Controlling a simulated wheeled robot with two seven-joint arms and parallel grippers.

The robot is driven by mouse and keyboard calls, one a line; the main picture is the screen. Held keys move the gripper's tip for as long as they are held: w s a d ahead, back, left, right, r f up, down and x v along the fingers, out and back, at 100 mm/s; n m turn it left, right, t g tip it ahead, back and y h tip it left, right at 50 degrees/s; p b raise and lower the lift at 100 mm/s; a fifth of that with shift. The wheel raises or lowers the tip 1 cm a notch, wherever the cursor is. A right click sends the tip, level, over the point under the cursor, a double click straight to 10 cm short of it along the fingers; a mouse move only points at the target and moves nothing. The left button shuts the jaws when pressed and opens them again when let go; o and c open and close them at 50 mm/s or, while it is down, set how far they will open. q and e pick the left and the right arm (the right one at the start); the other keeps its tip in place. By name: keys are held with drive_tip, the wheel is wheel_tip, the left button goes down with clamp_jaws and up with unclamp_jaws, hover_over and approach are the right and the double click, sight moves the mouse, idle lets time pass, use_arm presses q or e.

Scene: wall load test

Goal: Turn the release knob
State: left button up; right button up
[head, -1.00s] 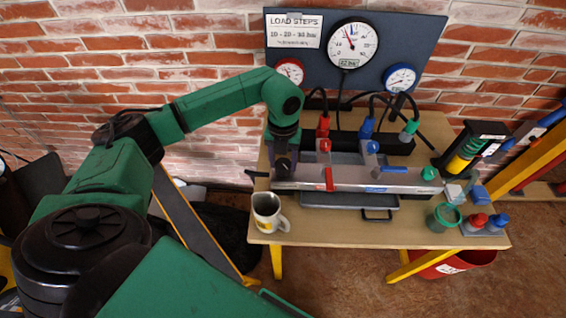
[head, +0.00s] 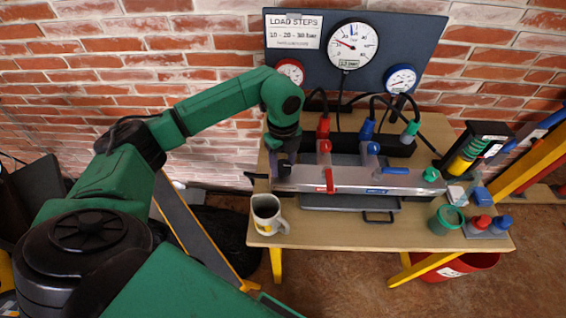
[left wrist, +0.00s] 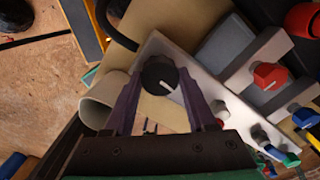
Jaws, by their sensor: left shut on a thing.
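The release knob (left wrist: 158,72) is black and round with a white pointer line, at the end of a long grey manifold block (head: 345,180). My left gripper (left wrist: 160,88) is shut on the knob, one purple finger on each side of it. In the head view my left gripper (head: 282,170) reaches down onto the left end of the block and hides the knob. The big gauge (head: 350,46) on the dark panel has its red needle pointing left and slightly up. My right gripper is not in view.
A grey mug (head: 266,214) stands close to the gripper at the table's front left. Red (head: 326,160) and blue (head: 372,162) fittings with hoses rise from the block. A green cup (head: 445,220) stands at the right. The wooden table's (head: 340,231) front strip is clear.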

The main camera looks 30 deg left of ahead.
sight(283, 165)
use_arm(q)
drive_tip(key=shift+w+a+r+n, duration=0.1)
drive_tip(key=shift+r+n, duration=0.05)
drive_tip(key=shift+n, duration=0.45)
drive_tip(key=o, duration=1.4)
drive_tip(key=shift+c, duration=0.2)
wheel_tip(283, 165, up, 14)
drive_tip(key=shift+r+b, duration=0.25)
drive_tip(key=shift+b, duration=0.05)
